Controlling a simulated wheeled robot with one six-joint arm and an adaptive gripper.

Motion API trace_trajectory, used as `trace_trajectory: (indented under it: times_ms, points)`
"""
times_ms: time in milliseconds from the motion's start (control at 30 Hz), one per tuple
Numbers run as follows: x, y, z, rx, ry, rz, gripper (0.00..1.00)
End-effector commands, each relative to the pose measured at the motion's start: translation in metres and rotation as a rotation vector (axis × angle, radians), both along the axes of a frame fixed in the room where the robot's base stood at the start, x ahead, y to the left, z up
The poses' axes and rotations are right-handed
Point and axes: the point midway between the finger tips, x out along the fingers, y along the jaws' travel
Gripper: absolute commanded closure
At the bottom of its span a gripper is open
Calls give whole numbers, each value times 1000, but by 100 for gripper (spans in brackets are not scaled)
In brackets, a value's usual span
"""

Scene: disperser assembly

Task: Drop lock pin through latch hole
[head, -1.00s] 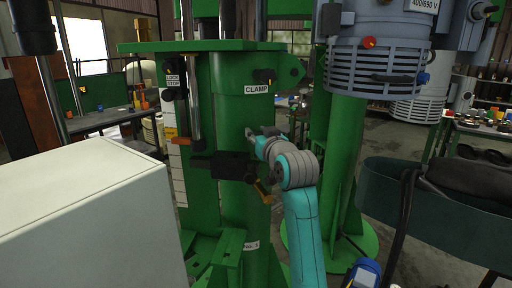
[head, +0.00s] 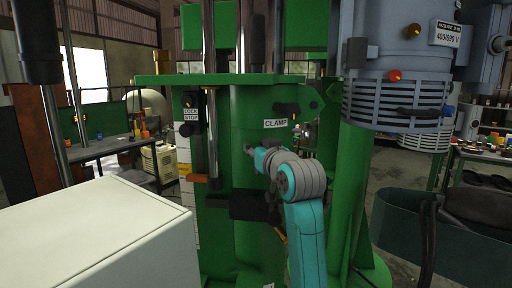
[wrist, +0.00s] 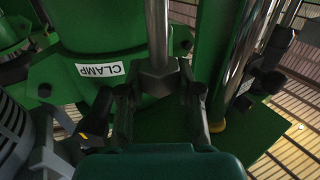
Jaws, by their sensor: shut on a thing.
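In the wrist view, my gripper (wrist: 160,92) has its two dark fingers on either side of a grey hexagonal block, shut on it. A steel shaft (wrist: 157,35) runs from this block to the top edge; I take the two as the lock pin. The shaft's far end is out of view. In the head view, my teal and grey arm (head: 290,180) reaches up to the green column below the CLAMP label (head: 276,123); the fingers and pin cannot be made out there. A green lug with a dark hole (head: 314,104) is right of the label. I cannot tell which hole is the latch hole.
A LOCK STOP label (head: 190,112) is at left. A grey motor (head: 398,95) hangs at right. A white cabinet (head: 95,235) fills the lower left. A thick steel rod (wrist: 236,55) stands beside the gripper.

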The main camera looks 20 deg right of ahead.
Motion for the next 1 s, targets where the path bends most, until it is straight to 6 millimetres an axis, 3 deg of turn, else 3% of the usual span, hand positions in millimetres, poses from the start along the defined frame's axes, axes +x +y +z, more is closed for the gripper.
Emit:
trace_trajectory:
  times_ms: [500,1000]
  points:
    - [0,0,-41,0,1,0,100]
    - [0,0,-53,0,-1,0,100]
